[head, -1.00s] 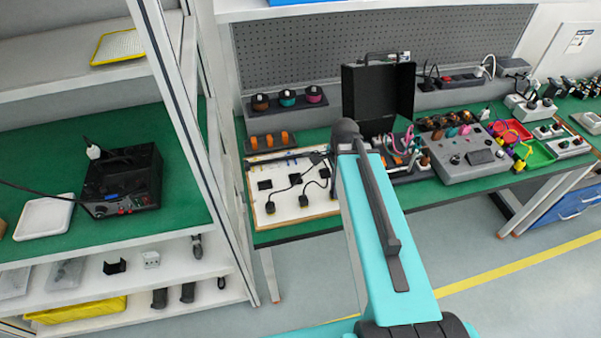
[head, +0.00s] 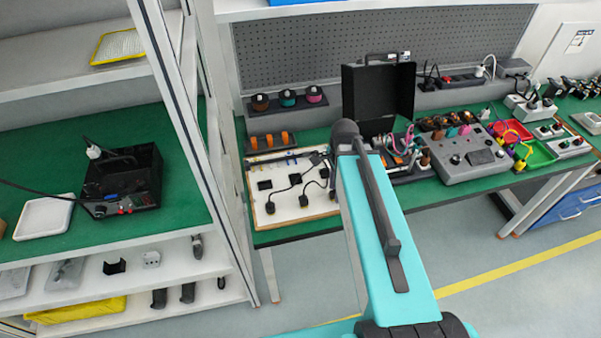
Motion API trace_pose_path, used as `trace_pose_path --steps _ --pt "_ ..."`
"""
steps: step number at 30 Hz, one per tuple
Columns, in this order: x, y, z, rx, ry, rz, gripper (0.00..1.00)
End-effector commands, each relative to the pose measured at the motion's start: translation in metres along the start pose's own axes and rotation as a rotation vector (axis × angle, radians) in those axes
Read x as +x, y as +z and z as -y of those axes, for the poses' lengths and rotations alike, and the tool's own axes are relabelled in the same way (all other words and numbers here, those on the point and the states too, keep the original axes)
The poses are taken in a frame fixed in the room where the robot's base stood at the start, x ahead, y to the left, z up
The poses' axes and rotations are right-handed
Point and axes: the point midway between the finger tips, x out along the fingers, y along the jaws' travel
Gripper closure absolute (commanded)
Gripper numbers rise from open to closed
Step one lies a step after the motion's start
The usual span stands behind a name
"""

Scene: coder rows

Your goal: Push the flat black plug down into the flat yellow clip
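A white board (head: 285,212) with a wooden edge lies on the green bench at the middle left. Flat black pieces with black cables (head: 296,179) lie on it, and one black block (head: 265,185) sits at its left. Small dark pieces with a yellowish tint (head: 271,207) are near the front. They are too small to tell which is the flat black plug or the yellow clip, or whether any two touch. My teal arm link rises from the bottom and hides the area right of the board. I cannot make out my gripper; it seems hidden behind this link.
Orange pieces (head: 268,141) stand in a rack behind the board. An open black case (head: 378,92) and a grey control box (head: 466,155) are to the right. A shelf post (head: 180,95) rises at the left. The floor in front of the bench is clear.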

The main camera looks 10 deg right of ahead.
Motion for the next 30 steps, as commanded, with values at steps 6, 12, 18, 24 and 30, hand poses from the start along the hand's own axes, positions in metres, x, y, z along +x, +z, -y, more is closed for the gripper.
trace_pose_path --steps 6,12,18,24,30 --pt "-0.002 0.0 0.0 0.0 -0.001 0.0 0.63" --pt "-0.01 0.0 0.0 0.0 -0.001 0.0 0.63" --pt "-0.024 0.0 0.0 0.0 -0.002 0.0 0.63" --pt "-0.041 0.0 0.001 0.0 -0.002 0.0 0.63" --pt "-0.058 0.0 0.001 0.0 -0.003 0.0 0.63"
